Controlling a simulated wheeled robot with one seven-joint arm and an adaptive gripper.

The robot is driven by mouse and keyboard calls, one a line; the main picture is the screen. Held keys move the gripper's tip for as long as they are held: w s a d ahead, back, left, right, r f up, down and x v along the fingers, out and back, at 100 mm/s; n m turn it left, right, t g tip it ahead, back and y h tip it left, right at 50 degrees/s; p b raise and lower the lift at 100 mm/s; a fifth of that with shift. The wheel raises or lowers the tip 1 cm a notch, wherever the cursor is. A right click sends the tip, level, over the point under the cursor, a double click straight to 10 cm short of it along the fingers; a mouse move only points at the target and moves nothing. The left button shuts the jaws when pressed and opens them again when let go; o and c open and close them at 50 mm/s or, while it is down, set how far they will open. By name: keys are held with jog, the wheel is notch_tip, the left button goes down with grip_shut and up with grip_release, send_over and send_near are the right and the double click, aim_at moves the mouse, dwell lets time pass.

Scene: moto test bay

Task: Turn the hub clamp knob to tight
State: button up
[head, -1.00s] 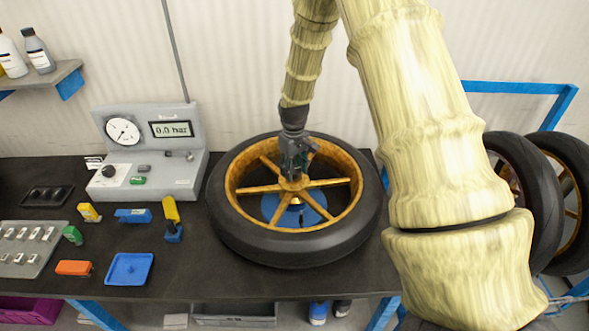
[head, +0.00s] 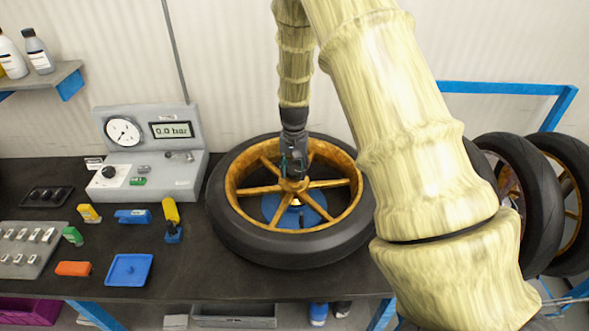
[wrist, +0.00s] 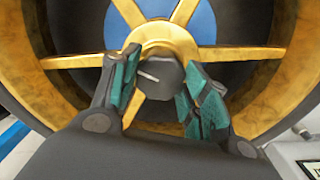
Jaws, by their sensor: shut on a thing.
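The wheel (head: 228,222) lies flat on the bench, a black tyre on a gold spoked rim over a blue round base (head: 311,213). The hub clamp knob (wrist: 158,78) is a dark grey knob with a pale line, at the centre of the gold hub in the wrist view. In that view the pale line points left and slightly up. My gripper (wrist: 160,88) has its teal-padded fingers on either side of the knob and is shut on it. In the head view my gripper (head: 294,172) stands over the hub and hides the knob.
A grey gauge unit (head: 150,180) reading 0.0 bar stands left of the wheel. A blue tray (head: 129,269), an orange block (head: 73,268) and a yellow-and-blue tool (head: 172,220) lie on the bench's left. Spare wheels (head: 520,180) stand at the right.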

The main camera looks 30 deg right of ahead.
aim_at(295, 170)
jog(key=shift+w+d+r+m, duration=0.15)
jog(key=shift+r+m, duration=0.05)
jog(key=shift+m, duration=0.4)
jog(key=o, duration=1)
jog(key=shift+f, duration=0.1)
notch_tip(295, 170, up, 12)
jog(key=shift+s, duration=0.2)
dwell(0.4)
